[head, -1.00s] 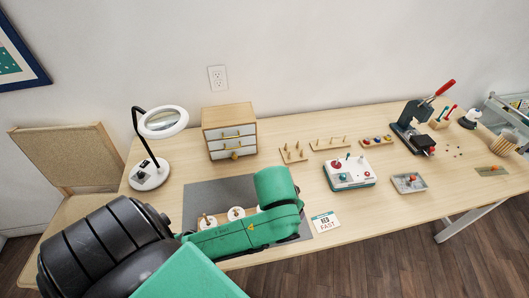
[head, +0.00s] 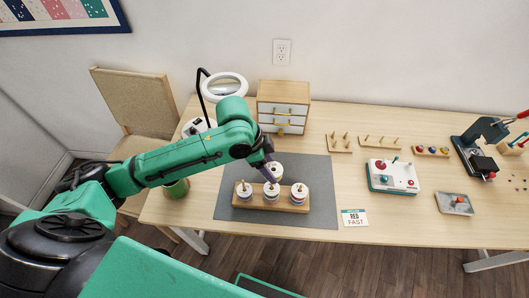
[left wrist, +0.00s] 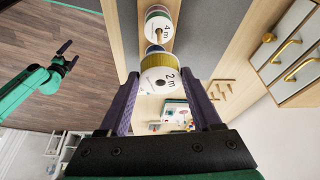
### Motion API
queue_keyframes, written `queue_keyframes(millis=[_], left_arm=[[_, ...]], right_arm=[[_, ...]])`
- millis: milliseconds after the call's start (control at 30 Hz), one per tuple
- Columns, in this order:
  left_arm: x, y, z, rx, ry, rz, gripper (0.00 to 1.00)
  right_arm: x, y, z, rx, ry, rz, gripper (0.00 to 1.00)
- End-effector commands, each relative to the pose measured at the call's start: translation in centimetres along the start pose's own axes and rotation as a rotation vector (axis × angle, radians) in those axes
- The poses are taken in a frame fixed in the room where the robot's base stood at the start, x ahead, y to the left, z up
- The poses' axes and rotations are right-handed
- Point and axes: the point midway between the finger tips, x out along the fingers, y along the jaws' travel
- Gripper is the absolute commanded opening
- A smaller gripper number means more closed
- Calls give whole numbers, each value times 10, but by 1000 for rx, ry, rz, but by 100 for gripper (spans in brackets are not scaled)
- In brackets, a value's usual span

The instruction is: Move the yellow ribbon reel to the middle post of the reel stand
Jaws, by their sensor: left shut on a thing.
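My left gripper (left wrist: 162,82) is shut on the yellow ribbon reel (left wrist: 163,78), which has a white face marked "2 m". The white face also shows in the head view (head: 276,170), at the far side of the reel stand (head: 255,205). The stand is a wooden block on the grey mat, with white-faced reels at the left (head: 243,190), middle (head: 272,193) and right (head: 299,194). A reel marked "4 m" (left wrist: 159,22) shows beyond the held one. My gripper partly hides the stand's middle. My right gripper (left wrist: 67,55) is open and empty over the floor side.
A magnifier lamp (head: 224,87) and drawer cabinet (head: 283,106) stand behind. A card (head: 354,218), peg racks (head: 339,144) and a white control box (head: 392,177) lie to the right.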

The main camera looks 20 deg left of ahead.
Motion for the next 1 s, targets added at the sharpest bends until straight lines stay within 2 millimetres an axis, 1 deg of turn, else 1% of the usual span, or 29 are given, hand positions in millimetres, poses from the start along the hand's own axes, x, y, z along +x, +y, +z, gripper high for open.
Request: queue_keyframes(millis=[33,100,167,267,367,633,667,700,1000], left_arm=[[-10,-6,-2,50,6,15,12],[-14,-8,-3,99,19,41,12],[-13,-7,-3,119,26,54,12],[-6,-6,0,124,28,58,12],[4,-6,3,123,28,57,12],[37,-6,16,122,28,55,12],[35,-6,15,122,28,55,12],[29,-6,13,122,28,55,12],[27,-5,13,121,26,58,12]], right_arm=[[-5,0,0,0,-1,0,100],[-5,-1,0,0,-1,-2,100],[-3,-2,0,1,-1,-3,100],[5,-6,0,2,1,-8,100],[17,-10,0,2,2,-14,100],[60,-14,1,0,6,-18,100],[58,-14,0,0,7,-17,100],[52,-14,-1,0,7,-17,100],[40,-10,-2,-2,8,-12,100]])
